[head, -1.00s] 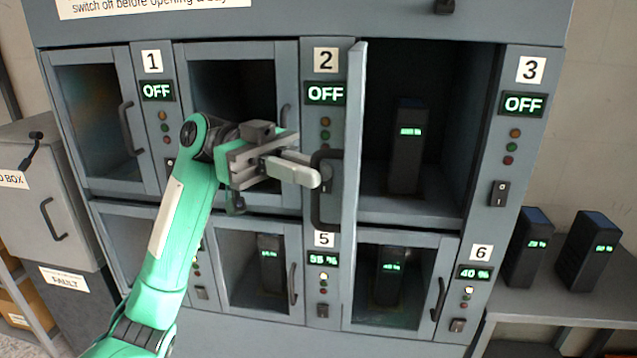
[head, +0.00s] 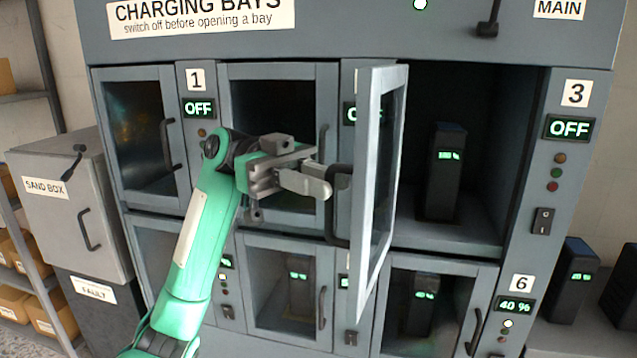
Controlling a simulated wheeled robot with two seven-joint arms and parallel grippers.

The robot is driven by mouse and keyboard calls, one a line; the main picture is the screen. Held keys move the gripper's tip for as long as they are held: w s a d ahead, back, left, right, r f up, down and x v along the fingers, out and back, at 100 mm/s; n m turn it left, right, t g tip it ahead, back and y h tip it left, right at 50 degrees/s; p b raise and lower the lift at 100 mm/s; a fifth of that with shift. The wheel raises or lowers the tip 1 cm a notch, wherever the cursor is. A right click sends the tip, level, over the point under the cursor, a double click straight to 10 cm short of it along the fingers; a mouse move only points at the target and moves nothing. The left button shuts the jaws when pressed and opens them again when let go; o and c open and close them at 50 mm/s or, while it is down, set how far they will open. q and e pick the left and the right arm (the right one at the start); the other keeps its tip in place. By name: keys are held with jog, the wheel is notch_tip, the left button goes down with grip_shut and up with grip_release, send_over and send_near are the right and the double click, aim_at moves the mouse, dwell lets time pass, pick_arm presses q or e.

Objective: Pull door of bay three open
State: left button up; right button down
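The door of bay three (head: 364,210) stands swung out from its left side, with its glass and inner face showing. The bay (head: 475,225) is open, and a black battery (head: 443,172) with a green display stands inside. My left gripper (head: 322,188) is at the dark door handle (head: 338,238) on the door's outer side. Its fingers appear closed around the handle bar, though the near finger hides part of the contact. The display of bay three (head: 569,127) reads OFF. My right gripper is not in view.
Bay one door (head: 135,130) and the lower bay doors, including bay six (head: 430,308), are shut. Batteries (head: 568,280) stand on a table at the right. A grey sand box (head: 65,210) and shelves with boxes are at the left.

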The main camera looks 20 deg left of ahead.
pick_arm(q)
jog(key=shift+o, duration=0.6)
jog(key=shift+w+d+f, duration=0.1)
jog(key=shift+w, duration=0.05)
